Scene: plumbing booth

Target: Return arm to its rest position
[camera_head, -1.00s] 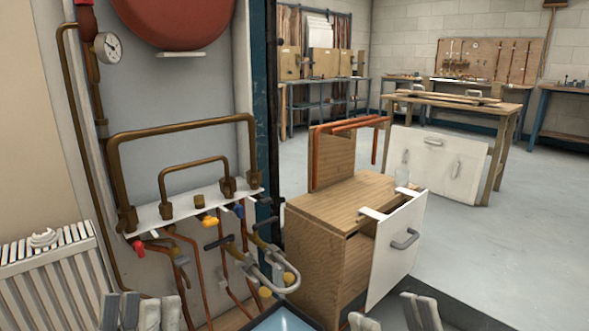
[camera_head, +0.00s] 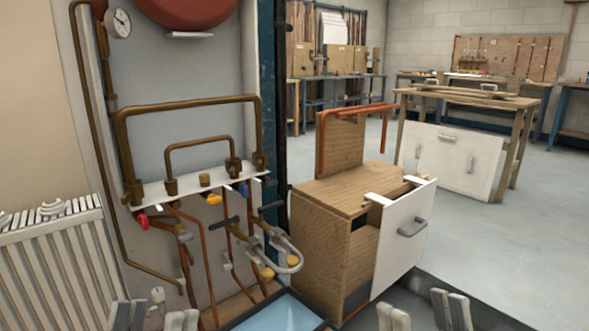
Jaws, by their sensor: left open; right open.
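My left gripper (camera_head: 154,318) shows at the bottom edge of the head view, in front of the pipe panel. Its fingers are apart and nothing is between them. My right gripper (camera_head: 424,314) shows at the bottom edge, in front of the wooden cabinet (camera_head: 323,240). Its fingers are also apart and empty. The rest of both arms is below the picture.
Copper pipes and valves hang from a white manifold shelf (camera_head: 155,191) at left, beside a radiator (camera_head: 52,262). The cabinet's white drawer front (camera_head: 404,238) stands pulled out. A blue-topped tray (camera_head: 283,315) lies low between the grippers. Open floor extends at right.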

